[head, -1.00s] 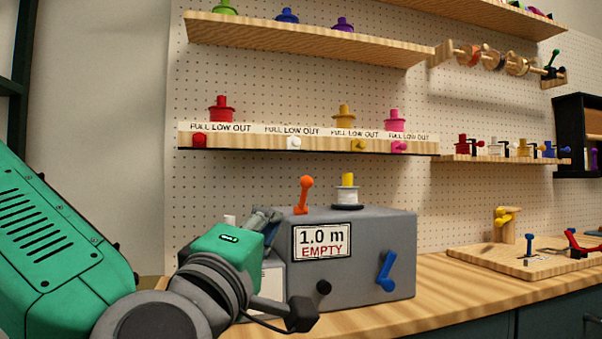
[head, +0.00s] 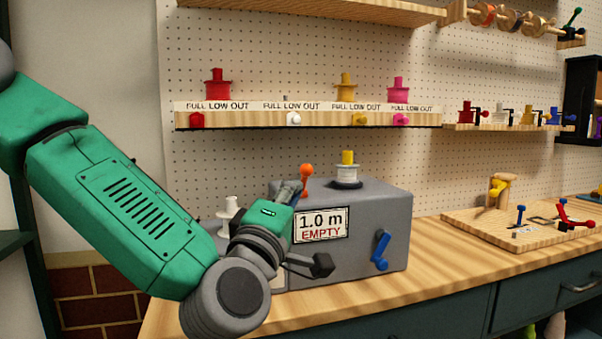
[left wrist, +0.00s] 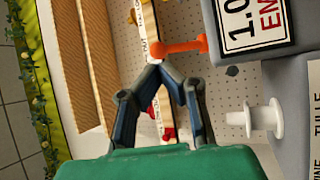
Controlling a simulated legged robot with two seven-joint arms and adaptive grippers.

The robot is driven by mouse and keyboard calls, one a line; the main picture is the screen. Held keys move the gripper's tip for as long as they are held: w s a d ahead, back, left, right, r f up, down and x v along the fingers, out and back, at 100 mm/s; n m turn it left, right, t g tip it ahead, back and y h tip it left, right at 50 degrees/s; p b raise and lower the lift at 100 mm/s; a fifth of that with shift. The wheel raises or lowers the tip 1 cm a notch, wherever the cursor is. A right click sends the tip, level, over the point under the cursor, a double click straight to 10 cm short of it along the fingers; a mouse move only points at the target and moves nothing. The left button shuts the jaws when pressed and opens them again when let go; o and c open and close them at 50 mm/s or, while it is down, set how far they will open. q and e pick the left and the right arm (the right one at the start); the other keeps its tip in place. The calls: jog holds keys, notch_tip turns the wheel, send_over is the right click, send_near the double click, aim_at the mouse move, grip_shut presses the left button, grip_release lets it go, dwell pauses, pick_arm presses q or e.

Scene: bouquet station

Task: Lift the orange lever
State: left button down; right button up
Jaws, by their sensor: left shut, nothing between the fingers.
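The orange lever (head: 306,170) stands up with its round knob on top at the upper left of a grey box (head: 392,215). Its lower part is partly hidden behind my gripper in the head view. My left gripper (head: 293,187) is shut and empty, just left of the lever. In the left wrist view the lever (left wrist: 182,47) juts sideways from the grey box, and the tips of my left gripper (left wrist: 160,68) are very close to its knob. I cannot tell whether they touch. My right gripper is not in view.
The box bears a sign (head: 320,225) reading "1.0 m EMPTY", a blue lever (head: 381,250) and a white spool with a yellow top (head: 347,170). A white spool (head: 228,210) stands left of it. A wooden board with small levers (head: 470,224) lies right. The counter front is clear.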

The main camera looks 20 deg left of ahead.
aim_at(302, 170)
pick_arm(q)
jog(key=shift+x, duration=2)
jog(key=shift+w+a+r+n+g+p, duration=0.2)
jog(key=shift+r+n+g+p, duration=0.35)
jog(key=shift+p, duration=0.85)
jog(key=g+p, duration=0.1)
jog(key=p, duration=0.2)
jog(key=w+r+n+g+p, duration=0.1)
jog(key=p, duration=0.2)
jog(key=a+r+n+g+p, duration=0.1)
jog(key=p, duration=0.2)
jog(key=shift+w+a+r+g+y, duration=0.15)
jog(key=shift+w+r+g+y, duration=0.15)
jog(key=shift+w, duration=0.1)
jog(key=w+n+g+p, duration=0.1)
jog(key=p, duration=0.3)
jog(key=w+a+n+g+p, duration=0.1)
jog(key=g+p, duration=0.1)
jog(key=p, duration=0.2)
jog(key=shift+w+a+r+g, duration=0.15)
jog(key=shift+a+g, duration=0.1)
jog(key=shift+w+f+n+h, duration=0.1)
jog(key=shift+f+n+h, duration=0.15)
jog(key=shift+h, duration=0.15)
jog(key=shift+f, duration=0.15)
jog(key=shift+r+p, duration=0.55)
jog(key=shift+r, duration=0.35)
